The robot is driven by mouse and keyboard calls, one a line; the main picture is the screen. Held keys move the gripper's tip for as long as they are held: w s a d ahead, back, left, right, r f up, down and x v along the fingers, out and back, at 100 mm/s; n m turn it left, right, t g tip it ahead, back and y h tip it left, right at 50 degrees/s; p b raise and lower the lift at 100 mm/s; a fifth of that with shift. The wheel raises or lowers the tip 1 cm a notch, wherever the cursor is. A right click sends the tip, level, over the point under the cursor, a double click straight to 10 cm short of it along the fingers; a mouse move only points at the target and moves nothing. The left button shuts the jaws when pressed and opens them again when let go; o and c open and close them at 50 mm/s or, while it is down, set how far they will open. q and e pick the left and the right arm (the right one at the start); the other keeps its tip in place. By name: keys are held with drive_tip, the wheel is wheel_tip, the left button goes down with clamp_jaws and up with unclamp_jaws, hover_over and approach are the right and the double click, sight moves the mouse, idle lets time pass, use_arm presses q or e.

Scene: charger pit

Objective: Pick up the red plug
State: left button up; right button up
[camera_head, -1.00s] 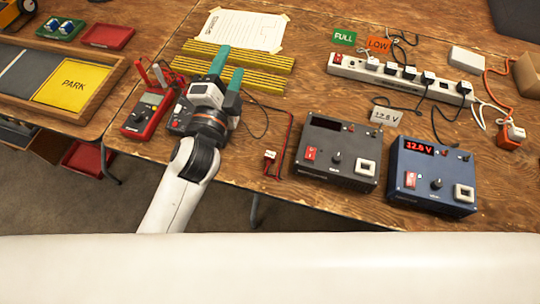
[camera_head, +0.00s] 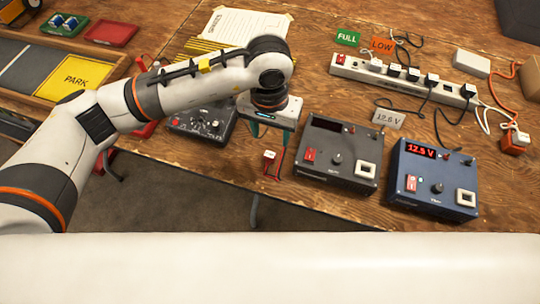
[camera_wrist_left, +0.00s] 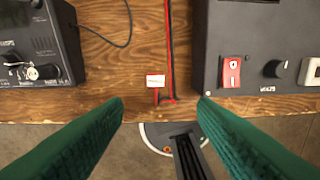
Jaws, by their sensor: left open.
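The red plug (camera_wrist_left: 156,97) appears as a small red piece with a white label at the end of a red-and-black lead, near the table's front edge. In the head view the labelled plug (camera_head: 269,157) lies left of the dark grey power box. My left gripper (camera_wrist_left: 161,103) points down over this spot, with its green fingers apart on either side of the plug. Nothing is held between them. In the head view its fingers (camera_head: 271,134) are partly hidden under the wrist. My right gripper is not in view.
The dark grey box (camera_head: 337,150) stands close to the right of the plug, with a blue box (camera_head: 434,177) reading 12.5 V beyond it. Another dark box (camera_head: 203,121) stands to the left. The table edge (camera_wrist_left: 90,122) is just in front. A power strip (camera_head: 402,79) lies behind.

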sight(270, 155)
use_arm(q)
drive_tip(key=f, duration=0.3)
drive_tip(key=f+p, duration=0.1)
drive_tip(key=f, duration=0.2)
drive_tip(key=shift+w+a+f, duration=0.1)
drive_tip(key=shift+a+f, duration=0.1)
drive_tip(key=shift+f, duration=0.05)
wheel_tip(270, 155, down, 4)
drive_tip(key=shift+w+d+f+p, duration=0.1)
drive_tip(key=shift+p, duration=0.65)
drive_tip(key=shift+f, duration=0.55)
drive_tip(key=c, duration=1.1)
